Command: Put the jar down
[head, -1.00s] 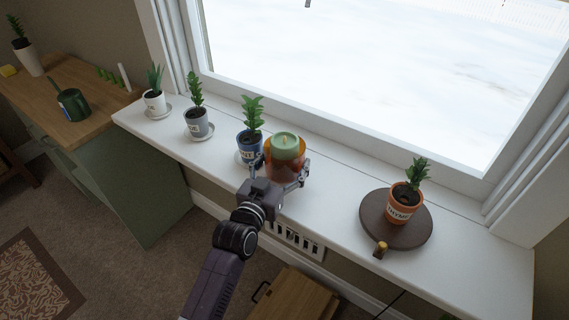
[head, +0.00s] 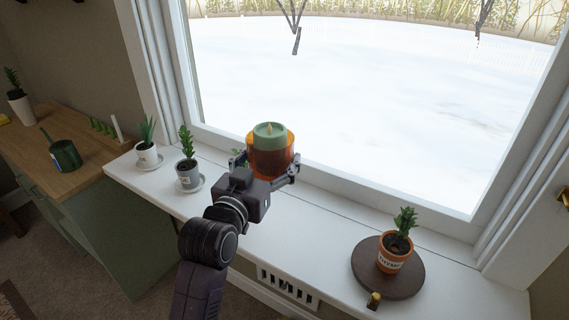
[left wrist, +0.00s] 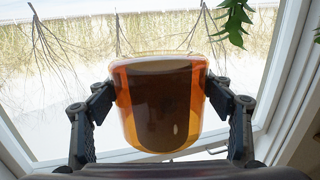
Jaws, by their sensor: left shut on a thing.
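The jar (head: 270,160) is amber glass with a green candle in it. My left gripper (head: 266,167) is shut on the jar, with one finger on each side. The jar is upright and held above the white windowsill (head: 325,232), in front of the window. In the left wrist view the jar (left wrist: 160,105) sits between the two fingers (left wrist: 160,112), with the snowy outdoors behind it. My right gripper is not in view.
A terracotta thyme pot (head: 392,256) stands on a round dark board (head: 410,284) at right. A grey pot (head: 189,177) and a white pot (head: 147,156) stand on saucers at left. The sill is bare between gripper and board.

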